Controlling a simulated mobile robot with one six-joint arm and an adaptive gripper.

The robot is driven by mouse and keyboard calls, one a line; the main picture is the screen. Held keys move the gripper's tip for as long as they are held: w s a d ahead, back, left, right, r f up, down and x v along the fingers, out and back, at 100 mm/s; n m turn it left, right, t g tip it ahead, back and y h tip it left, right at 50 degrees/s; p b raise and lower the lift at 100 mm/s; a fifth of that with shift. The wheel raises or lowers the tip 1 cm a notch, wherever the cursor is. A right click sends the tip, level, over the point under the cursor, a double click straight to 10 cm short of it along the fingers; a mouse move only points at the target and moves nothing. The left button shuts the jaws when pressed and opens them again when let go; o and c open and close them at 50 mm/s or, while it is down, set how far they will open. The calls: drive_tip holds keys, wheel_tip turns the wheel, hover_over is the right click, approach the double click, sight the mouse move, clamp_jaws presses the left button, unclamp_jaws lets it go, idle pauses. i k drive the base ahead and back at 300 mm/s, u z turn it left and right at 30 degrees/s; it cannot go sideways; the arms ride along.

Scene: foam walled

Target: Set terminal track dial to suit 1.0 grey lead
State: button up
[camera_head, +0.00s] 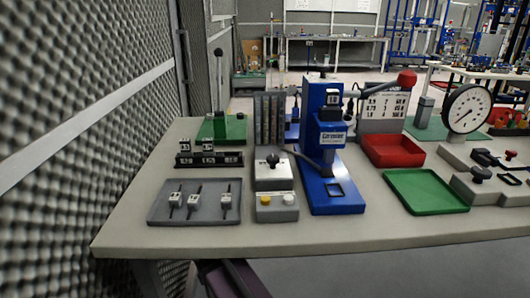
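A blue bench press (324,140) with a white name label stands mid-table, a small dark window near its top. Left of it is a grey box with a black knob (273,160) on its sloped top; I cannot tell whether this is the track dial, or read any setting. A grey tray (160,212) at the front left holds three small white-and-black pieces with thin dark ends. A chart board (384,104) with rows of figures stands behind the press; the figures are too small to read surely. No lead is clearly grey.
A two-button box (277,207) sits at the front. A red bin (393,150) and green tray (426,190) are right of the press. A round gauge (467,108) and more knobs (480,174) stand farther right. A foam wall (70,120) closes the left side.

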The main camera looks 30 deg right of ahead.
sight(273, 160)
drive_tip(key=u, duration=0.2)
drive_tip(key=k, duration=1.15)
drive_tip(key=z, duration=0.6)
